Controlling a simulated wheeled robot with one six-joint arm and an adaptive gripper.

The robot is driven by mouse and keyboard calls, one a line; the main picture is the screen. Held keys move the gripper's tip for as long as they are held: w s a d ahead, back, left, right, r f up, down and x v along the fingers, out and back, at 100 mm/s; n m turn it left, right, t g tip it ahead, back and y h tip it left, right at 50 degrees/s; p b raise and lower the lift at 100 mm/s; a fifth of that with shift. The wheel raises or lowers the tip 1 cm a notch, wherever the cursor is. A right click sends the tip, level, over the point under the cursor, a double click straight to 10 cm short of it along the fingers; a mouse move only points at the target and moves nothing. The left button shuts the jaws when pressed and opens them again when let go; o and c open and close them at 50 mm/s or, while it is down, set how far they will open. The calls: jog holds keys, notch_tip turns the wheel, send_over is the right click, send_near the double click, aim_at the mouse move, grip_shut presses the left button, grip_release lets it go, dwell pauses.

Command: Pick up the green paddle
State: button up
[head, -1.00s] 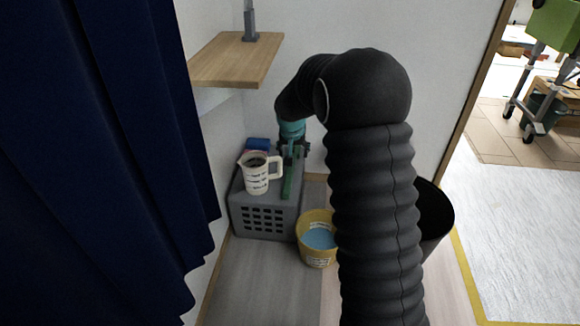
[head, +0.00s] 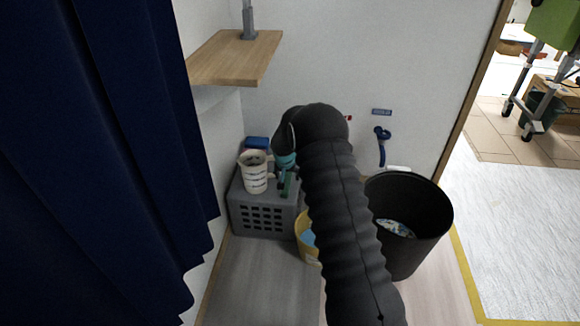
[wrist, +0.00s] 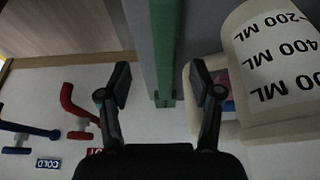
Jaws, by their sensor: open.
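The green paddle (wrist: 166,50) runs down the wrist view between the two fingers of my gripper (wrist: 159,80). The fingers are apart, one on each side of the paddle, with a gap on both sides. In the head view, part of the green paddle (head: 287,184) shows on top of the grey crate (head: 236,211), right of a white measuring jug (head: 255,178). My arm hides most of my gripper there.
The jug (wrist: 275,65) stands close to the right finger. Blue and red taps, with a COLD label (wrist: 47,163), are on the wall. A yellow bucket (head: 303,234) and a black bin (head: 430,224) stand right of the crate. A wooden shelf (head: 232,60) juts out above.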

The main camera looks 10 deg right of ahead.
aim_at(286, 181)
jog(key=shift+a+x, duration=0.2)
jog(key=shift+x, duration=1.3)
jog(key=shift+a+x, duration=0.15)
jog(key=shift+x, duration=1.4)
jog(key=shift+w, duration=0.15)
jog(key=shift+f+b, duration=0.2)
jog(key=shift+b, duration=0.3)
grip_shut()
